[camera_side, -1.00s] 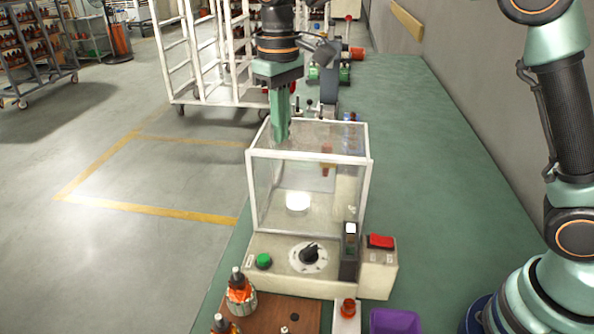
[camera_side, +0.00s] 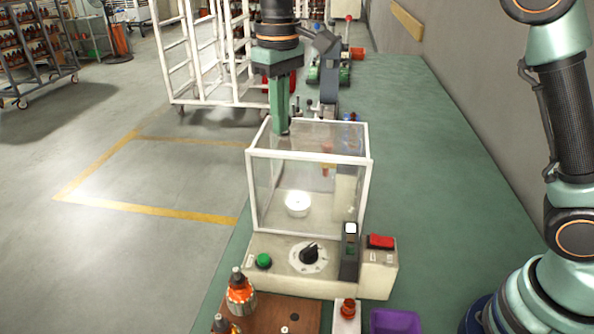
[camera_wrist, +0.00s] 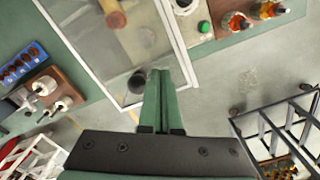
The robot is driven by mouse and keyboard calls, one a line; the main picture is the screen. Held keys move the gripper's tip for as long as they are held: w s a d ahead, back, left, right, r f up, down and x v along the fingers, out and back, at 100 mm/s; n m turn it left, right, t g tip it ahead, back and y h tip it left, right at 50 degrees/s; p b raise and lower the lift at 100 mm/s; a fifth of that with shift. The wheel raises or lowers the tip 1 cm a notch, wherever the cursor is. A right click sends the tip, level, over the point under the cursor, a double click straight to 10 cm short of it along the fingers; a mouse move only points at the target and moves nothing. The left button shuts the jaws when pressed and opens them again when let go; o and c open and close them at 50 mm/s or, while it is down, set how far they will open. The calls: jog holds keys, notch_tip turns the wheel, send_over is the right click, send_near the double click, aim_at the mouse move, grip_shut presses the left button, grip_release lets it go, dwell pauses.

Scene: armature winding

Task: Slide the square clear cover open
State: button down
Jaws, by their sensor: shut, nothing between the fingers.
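The square clear cover (camera_side: 310,157) is a see-through box with a white frame, standing over the bed of a beige machine (camera_side: 280,273). A white round part (camera_side: 298,204) shows through its front. My gripper (camera_side: 281,131) points down at the far left of the cover's top, its green fingers together and empty. I cannot tell whether they touch the cover. In the wrist view the fingertips of my gripper (camera_wrist: 160,72) lie over the clear panel, close to the white frame (camera_wrist: 177,42). A dark round knob (camera_wrist: 137,82) shows just left of the fingers.
On the machine's front are a green button (camera_side: 264,261), a black dial (camera_side: 309,253) and a red switch (camera_side: 381,242). A wooden board (camera_side: 290,314) with orange parts and a purple bin (camera_side: 395,321) lie in front. A white cart (camera_side: 222,80) stands behind left.

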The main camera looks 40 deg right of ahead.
jog(key=r, duration=0.3)
jog(key=s+a+r, duration=0.1)
jog(key=r, duration=0.1)
jog(key=shift+r, duration=0.35)
dwell(0.3)
